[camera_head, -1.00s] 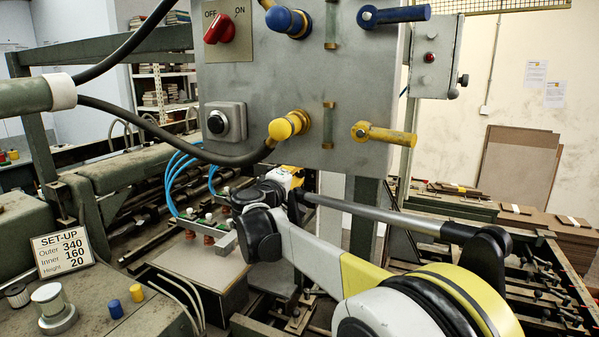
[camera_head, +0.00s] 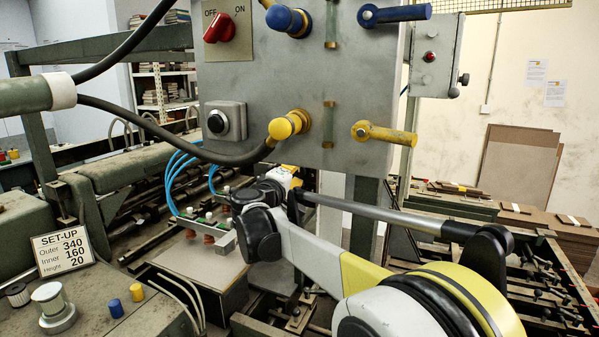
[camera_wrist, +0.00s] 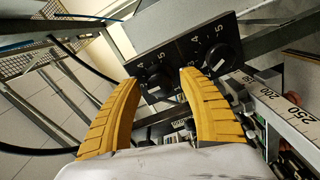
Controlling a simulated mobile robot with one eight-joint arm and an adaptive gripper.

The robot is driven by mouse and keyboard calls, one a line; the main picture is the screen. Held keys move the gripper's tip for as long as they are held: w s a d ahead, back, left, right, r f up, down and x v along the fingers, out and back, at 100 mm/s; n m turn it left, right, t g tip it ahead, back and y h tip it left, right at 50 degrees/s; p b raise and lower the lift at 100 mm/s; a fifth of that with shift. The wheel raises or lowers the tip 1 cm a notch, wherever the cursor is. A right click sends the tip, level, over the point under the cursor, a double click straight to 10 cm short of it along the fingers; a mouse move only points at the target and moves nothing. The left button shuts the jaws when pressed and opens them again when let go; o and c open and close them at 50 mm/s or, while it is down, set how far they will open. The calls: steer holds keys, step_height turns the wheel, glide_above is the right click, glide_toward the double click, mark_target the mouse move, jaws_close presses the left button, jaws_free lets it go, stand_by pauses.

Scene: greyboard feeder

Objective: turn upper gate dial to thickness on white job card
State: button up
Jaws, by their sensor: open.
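In the wrist view a dark panel (camera_wrist: 183,52) carries two black round dials with white numerals. One dial (camera_wrist: 157,78) lies between the yellow fingertips of my gripper (camera_wrist: 159,77); the other dial (camera_wrist: 220,58) is to the right, outside the fingers. My gripper is open, with a finger on each side of the first dial; I cannot tell whether they touch it. I cannot tell which dial is the upper one, nor read its exact setting. In the head view a white set-up card (camera_head: 63,250) reads Outer 340, Inner 160, Height 20; no thickness shows on it.
A grey control box (camera_head: 255,100) with a red switch (camera_head: 220,28) and blue and yellow fittings hangs above my arm. Cables cross at the left. A white scale (camera_wrist: 283,107) marked 200 and 250 runs beside the panel. Board stacks (camera_head: 520,168) stand at the right.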

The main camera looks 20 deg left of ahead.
steer(key=s, duration=1.1)
steer(key=shift+s+a, duration=0.35)
steer(key=shift+a, duration=0.1)
